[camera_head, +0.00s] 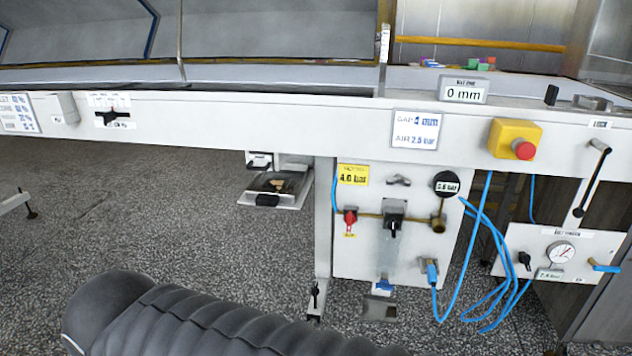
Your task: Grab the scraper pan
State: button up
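A small metal pan (284,199) that looks like the scraper pan sits below the machine's long white beam, left of the support leg. It has a black handle at its front edge and some brown residue inside. A white bracket with dark parts is just above its back. My gripper is not in view, so whether it is open or shut does not show.
The white beam (250,128) runs across above the pan. A leg (323,240) and a valve panel (350,262) stand right of it. Blue hoses (478,225) hang farther right, below a red stop button (523,149). Speckled floor (130,215) left of the pan is clear.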

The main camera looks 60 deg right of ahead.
aim_at(267, 188)
jog(key=z, duration=5.65)
jog(key=k, duration=2.4)
jog(key=u, duration=0.85)
